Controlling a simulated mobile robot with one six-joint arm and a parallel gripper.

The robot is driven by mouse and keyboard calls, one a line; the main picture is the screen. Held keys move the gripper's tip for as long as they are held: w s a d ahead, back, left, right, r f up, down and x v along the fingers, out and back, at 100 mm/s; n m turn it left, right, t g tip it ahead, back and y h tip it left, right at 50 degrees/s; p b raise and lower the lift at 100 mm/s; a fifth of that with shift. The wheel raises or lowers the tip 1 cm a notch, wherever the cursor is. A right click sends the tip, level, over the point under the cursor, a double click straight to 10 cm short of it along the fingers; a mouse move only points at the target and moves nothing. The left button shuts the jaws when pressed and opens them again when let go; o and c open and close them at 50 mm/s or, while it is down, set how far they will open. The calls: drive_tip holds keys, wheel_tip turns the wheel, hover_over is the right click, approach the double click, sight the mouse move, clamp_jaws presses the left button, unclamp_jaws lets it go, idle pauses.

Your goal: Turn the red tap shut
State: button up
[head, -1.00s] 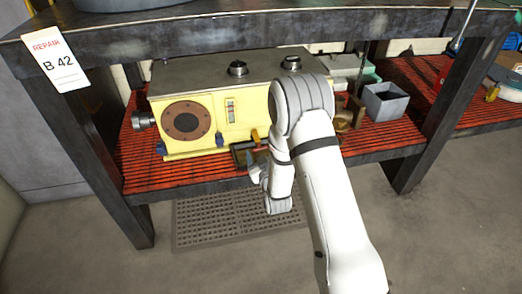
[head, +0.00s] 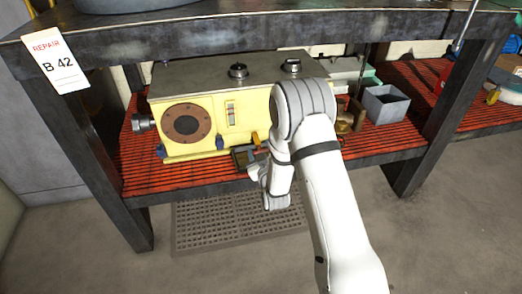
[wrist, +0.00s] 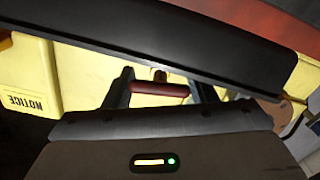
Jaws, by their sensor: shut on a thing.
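The red tap handle (wrist: 160,89) is a short red bar on a small brass stem in the wrist view. It lies between the two dark fingers of my gripper (wrist: 160,82), which is shut on it. The yellow machine body (wrist: 90,70) is behind it. In the head view my gripper (head: 243,157) is low at the front of the yellow machine (head: 203,112), just below an orange lever (head: 256,139). The red tap cannot be made out in the head view.
The machine stands on a red slatted shelf (head: 150,180) beneath a dark metal bench top (head: 260,30). Blue taps (head: 220,143) sit left of my gripper. A grey open box (head: 386,103) stands to the right. The floor in front is clear apart from a grate (head: 225,230).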

drive_tip(key=shift+m, duration=0.9)
drive_tip(key=shift+c, duration=0.2)
drive_tip(key=o, duration=0.9)
drive_tip(key=shift+o, duration=0.2)
drive_tip(key=shift+s, duration=0.1)
drive_tip(key=p+v, duration=0.2)
drive_tip(key=v, duration=0.5)
drive_tip(key=shift+s, duration=0.35)
drive_tip(key=shift+d, duration=0.15)
